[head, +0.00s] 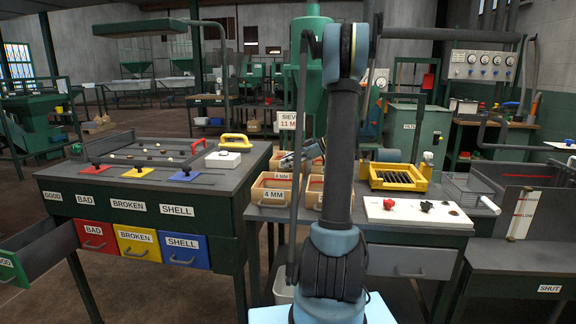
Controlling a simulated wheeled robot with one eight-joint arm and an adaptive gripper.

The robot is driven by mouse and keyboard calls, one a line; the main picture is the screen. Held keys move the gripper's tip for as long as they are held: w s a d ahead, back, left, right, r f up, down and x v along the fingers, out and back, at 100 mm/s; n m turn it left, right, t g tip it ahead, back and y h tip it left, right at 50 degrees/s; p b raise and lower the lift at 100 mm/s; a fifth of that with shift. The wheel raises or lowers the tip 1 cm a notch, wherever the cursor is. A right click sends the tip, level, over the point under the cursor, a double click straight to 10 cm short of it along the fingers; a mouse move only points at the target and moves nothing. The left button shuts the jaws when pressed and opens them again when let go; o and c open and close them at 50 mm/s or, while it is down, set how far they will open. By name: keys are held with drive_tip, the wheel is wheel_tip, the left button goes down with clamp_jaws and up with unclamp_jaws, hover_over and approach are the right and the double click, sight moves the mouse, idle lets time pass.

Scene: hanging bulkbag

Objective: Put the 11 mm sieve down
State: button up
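A white sign (287,120) reading "SIEVE 11 MM" shows left of my upright arm. Whether it is fixed to a sieve or to something behind it, I cannot tell. No sieve can be clearly made out; my arm covers much of this area. A grey-blue part that looks like my gripper (291,160) shows small above the tan bins, beside the arm. Its fingers are too small and too covered to read, and I cannot see whether it holds anything.
Tan bins (273,195), one marked 4 MM, stand on the middle bench. Right of my arm are a yellow barred frame (412,169) and a white board (390,214) with knobs. The left bench (75,176) carries a tray and coloured plates; its GOOD drawer (38,252) sticks out.

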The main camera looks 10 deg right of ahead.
drive_tip(key=v, duration=1.1)
drive_tip(key=shift+s+d, duration=0.1)
drive_tip(key=shift+d, duration=0.05)
